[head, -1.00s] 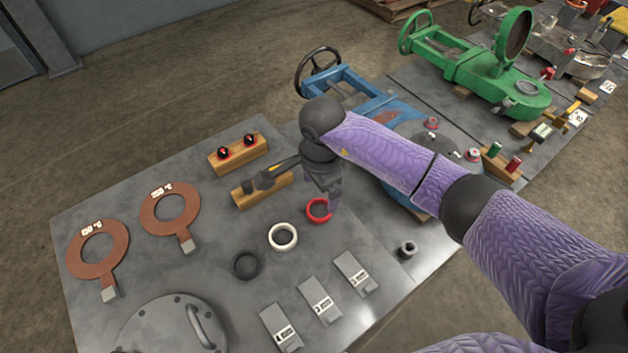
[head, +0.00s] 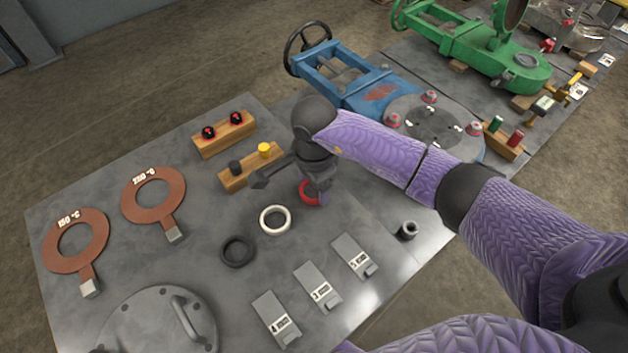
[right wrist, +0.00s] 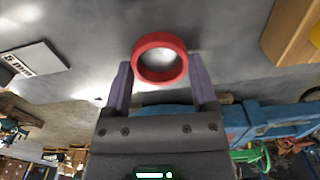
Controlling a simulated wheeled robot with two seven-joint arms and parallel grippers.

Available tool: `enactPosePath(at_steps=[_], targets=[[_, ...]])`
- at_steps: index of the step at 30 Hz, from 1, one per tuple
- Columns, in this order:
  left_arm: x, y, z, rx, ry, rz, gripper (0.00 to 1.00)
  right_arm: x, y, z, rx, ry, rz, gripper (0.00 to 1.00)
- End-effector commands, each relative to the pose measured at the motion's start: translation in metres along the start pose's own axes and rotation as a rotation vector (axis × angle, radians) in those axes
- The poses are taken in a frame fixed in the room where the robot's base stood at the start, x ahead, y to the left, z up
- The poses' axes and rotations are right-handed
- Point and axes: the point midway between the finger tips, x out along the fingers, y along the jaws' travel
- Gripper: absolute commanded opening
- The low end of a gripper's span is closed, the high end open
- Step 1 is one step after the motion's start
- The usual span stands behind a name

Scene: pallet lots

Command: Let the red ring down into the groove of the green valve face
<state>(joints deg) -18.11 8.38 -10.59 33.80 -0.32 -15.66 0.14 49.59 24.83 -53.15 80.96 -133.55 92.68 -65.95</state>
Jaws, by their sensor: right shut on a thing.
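The red ring (head: 304,193) is at my right gripper (head: 318,193) over the grey table in the head view. In the right wrist view the red ring (right wrist: 160,81) sits between the tips of the two purple fingers (right wrist: 160,80), which are shut on it. I cannot tell whether the ring touches the table. The green valve (head: 470,68) stands far off at the upper right; its round face (head: 524,61) points up, and its raised round cover is cut by the top edge. My left gripper is not in view.
A white ring (head: 275,233) and a black ring (head: 237,263) lie close by. Wooden blocks with knobs (head: 226,146) stand behind. A blue valve (head: 365,92) stands between this table and the green valve. Grey labelled wedges (head: 318,300) lie in front.

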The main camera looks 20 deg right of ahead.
Motion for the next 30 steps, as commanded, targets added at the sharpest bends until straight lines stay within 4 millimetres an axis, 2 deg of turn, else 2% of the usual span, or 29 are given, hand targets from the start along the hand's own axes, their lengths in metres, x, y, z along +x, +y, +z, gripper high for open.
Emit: enactPosePath(at_steps=[1,2,7,23,30], targets=[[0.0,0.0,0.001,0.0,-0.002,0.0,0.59,0.0,0.0,0.0,0.0,0.0,0.0,0.2],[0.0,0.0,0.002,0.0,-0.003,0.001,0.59,0.0,0.0,0.0,0.0,0.0,0.0,0.15],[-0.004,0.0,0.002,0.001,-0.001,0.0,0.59,-0.006,0.0,0.0,0.0,0.0,-0.001,0.15],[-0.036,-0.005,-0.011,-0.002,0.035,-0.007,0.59,-0.051,0.0,0.0,0.0,0.0,-0.002,0.15],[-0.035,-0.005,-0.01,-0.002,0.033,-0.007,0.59,-0.05,0.0,0.0,0.0,0.0,0.0,0.15]])
